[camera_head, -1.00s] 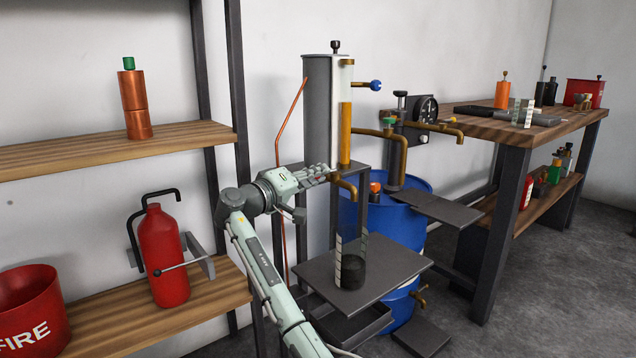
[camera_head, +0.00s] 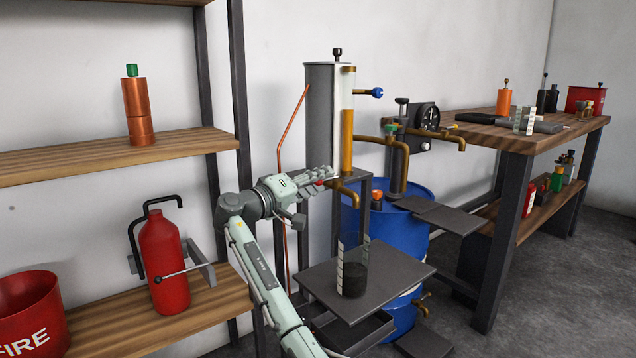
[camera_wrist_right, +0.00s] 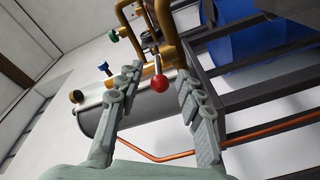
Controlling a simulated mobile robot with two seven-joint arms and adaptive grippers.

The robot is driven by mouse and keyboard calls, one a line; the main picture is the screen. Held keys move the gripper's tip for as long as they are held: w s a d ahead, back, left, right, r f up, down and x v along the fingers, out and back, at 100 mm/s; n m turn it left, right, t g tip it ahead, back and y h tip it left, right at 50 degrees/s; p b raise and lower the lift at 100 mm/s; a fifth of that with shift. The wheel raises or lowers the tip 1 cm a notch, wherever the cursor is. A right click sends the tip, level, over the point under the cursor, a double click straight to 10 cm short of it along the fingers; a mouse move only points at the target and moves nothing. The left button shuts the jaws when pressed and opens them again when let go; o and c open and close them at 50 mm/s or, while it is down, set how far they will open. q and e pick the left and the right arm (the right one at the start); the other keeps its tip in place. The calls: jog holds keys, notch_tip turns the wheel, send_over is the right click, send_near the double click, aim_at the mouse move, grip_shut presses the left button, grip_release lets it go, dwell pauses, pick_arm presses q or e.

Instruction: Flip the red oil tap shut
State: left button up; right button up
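The red oil tap shows in the right wrist view as a red ball knob (camera_wrist_right: 159,84) on a thin metal lever from a brass spout (camera_wrist_right: 165,30). In the head view a small red spot of the knob (camera_head: 320,183) shows beside my fingers, next to the brass spout (camera_head: 347,192) below the tall oil cylinder (camera_head: 320,110). My right gripper (camera_wrist_right: 160,72) is open, with the knob between its spread fingers; I see no finger closed on it. Its fingers also show in the head view (camera_head: 325,174). My left gripper is not in view.
A glass beaker (camera_head: 352,275) of dark liquid stands on a grey plate (camera_head: 315,285) below the spout. A blue drum (camera_head: 415,215) stands behind. A copper pipe (camera_head: 285,140) runs left of the cylinder. Shelves with a red canister (camera_head: 165,260) are on the left.

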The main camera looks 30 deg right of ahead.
jog(key=v, duration=1.2)
